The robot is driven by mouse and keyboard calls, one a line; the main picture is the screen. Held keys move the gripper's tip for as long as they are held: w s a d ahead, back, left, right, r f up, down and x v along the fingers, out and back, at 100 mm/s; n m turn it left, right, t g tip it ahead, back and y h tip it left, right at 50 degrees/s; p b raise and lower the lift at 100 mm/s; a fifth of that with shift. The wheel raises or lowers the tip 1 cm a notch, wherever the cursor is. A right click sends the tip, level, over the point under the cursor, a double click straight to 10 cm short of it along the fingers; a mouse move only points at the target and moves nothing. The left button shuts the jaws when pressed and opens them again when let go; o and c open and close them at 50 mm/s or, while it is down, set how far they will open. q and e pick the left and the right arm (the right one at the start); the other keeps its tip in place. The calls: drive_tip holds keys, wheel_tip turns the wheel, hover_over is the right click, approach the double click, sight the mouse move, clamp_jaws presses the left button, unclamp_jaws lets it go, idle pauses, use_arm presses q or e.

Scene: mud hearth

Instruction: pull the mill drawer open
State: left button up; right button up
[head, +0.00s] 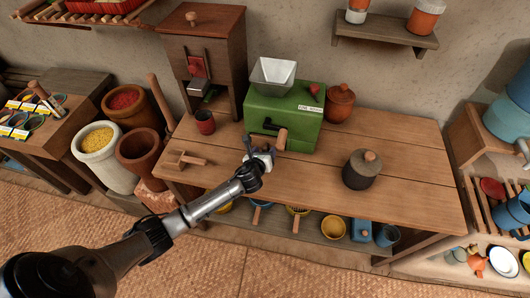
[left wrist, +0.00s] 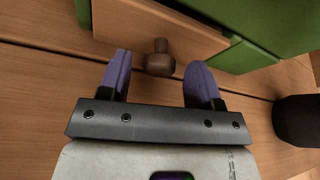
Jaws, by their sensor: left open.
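The mill is a green box (head: 300,108) with a metal hopper (head: 273,75) on top, standing on the wooden table (head: 410,165). In the left wrist view its wooden drawer front (left wrist: 140,22) is set between green mill sides (left wrist: 248,55). A round brown knob (left wrist: 159,62) sticks out from the drawer front. My left gripper (left wrist: 160,85) is open, with one purple finger on each side of the knob and visible gaps to it. My right gripper is out of view.
A dark crank (head: 268,126) with a wooden handle (head: 282,139) is on the mill's front, close to my gripper. The table's front right is clear.

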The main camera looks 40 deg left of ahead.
use_arm(q)
drive_tip(key=shift+w+a+f, duration=0.2)
drive_tip(key=shift+w, duration=0.3)
clamp_jaws()
idle(0.3)
